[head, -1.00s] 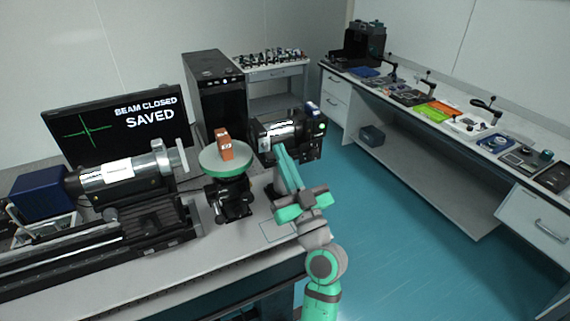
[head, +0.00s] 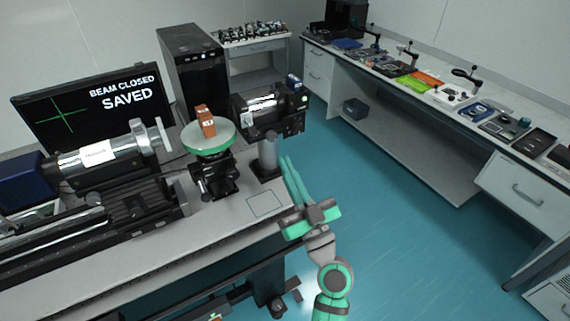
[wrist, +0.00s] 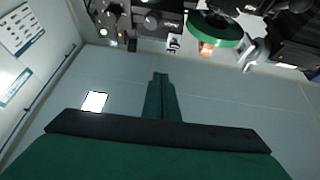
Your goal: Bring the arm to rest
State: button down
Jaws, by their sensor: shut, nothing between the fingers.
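My gripper (head: 288,164) is at the right edge of the optical table (head: 232,222) in the head view, with its green fingers pointing up and away. The fingers are together with nothing between them. They also show together in the wrist view (wrist: 160,78). An orange block (head: 206,121) stands on the round green-rimmed stage (head: 209,139) to the left of the gripper. The monitor (head: 90,106) reads "BEAM CLOSED SAVED".
A silver cylinder (head: 97,157) on a black rail lies at the left of the table. A long side bench (head: 402,106) with tools and trays runs along the right. A black computer tower (head: 193,72) stands behind. Open blue floor (head: 400,230) lies between table and bench.

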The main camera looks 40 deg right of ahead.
jog(key=shift+w+a, duration=0.25)
jog(key=shift+a, duration=0.1)
jog(key=s+a+f+m+g, duration=0.1)
jog(key=s+a+f+g, duration=0.2)
jog(key=a+f, duration=0.7)
jog(key=s+a+f+m+g, duration=0.1)
jog(key=s+a+f+g, duration=0.2)
jog(key=a+f, duration=0.75)
jog(key=s+a+f+n+y, duration=0.2)
jog(key=s+a, duration=0.4)
jog(key=s, duration=0.4)
jog(key=s+a+f+n+g+y, duration=0.1)
jog(key=s+a+f+n+y, duration=0.1)
jog(key=s+a, duration=0.4)
jog(key=s+f+y, duration=0.1)
jog(key=s+f, duration=0.1)
jog(key=s, duration=0.2)
jog(key=shift+a+f+n+g+y, duration=0.3)
jog(key=shift+n+y, duration=0.1)
jog(key=shift+w, duration=0.15)
